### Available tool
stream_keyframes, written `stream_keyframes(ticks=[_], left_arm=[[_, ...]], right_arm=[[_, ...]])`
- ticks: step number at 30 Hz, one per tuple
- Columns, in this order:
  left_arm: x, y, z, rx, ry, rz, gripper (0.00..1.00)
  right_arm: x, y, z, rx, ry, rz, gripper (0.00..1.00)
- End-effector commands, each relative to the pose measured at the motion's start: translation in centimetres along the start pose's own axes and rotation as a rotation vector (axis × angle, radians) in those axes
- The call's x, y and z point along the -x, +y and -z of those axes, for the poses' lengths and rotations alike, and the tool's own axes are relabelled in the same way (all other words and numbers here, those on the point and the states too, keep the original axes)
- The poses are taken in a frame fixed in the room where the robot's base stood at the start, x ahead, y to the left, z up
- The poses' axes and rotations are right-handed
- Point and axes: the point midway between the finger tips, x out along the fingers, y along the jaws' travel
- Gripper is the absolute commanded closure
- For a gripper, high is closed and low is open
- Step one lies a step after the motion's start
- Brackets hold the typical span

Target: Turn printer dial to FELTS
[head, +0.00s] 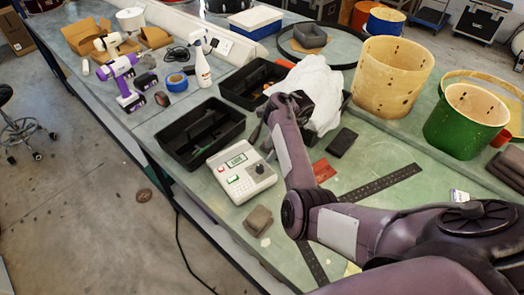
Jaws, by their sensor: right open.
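The label printer (241,173) is a pale box on the green bench, just right of the black tray. It has a green lit display (236,160), a small green-and-white label area (233,179) and a black dial (259,169) at its right side. The dial's markings are too small to read. My right gripper (262,137) is open above and behind the printer, apart from the dial. It is small and partly hidden by my own wrist. My left gripper is out of view.
Black trays (201,133) and a white cloth (309,82) lie behind the printer. A black ruler (381,183), a dark block (342,142) and wooden drum shells (391,77) are to the right.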

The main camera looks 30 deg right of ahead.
Motion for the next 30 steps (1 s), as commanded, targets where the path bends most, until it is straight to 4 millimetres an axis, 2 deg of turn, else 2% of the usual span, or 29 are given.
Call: stream_keyframes(ticks=[2, 4, 10, 14, 17, 23, 26, 30], left_arm=[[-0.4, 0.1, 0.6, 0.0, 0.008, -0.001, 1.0], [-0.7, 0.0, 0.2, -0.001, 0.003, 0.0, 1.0], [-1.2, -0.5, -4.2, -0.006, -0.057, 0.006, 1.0], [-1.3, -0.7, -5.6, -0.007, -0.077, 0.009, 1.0], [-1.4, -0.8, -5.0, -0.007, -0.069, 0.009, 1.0], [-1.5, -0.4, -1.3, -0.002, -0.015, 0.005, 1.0], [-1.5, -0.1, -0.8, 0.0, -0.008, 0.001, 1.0], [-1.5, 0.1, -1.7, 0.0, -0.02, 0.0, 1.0]], right_arm=[[-1.0, 0.1, -0.1, -0.004, -0.003, -0.005, 0.52], [-2.1, 0.1, -0.1, -0.002, -0.005, -0.005, 0.52], [-5.3, 0.1, -0.1, 0.0, -0.004, -0.003, 0.52], [-6.8, 0.1, -0.1, 0.001, -0.002, -0.002, 0.52], [-7.4, 0.1, -0.1, 0.001, -0.001, -0.002, 0.52], [-7.6, 0.1, -0.1, 0.001, -0.001, 0.0, 0.52], [-7.6, 0.1, -0.1, 0.001, -0.001, -0.001, 0.52], [-7.6, 0.1, -0.1, 0.001, -0.001, -0.001, 0.7]])
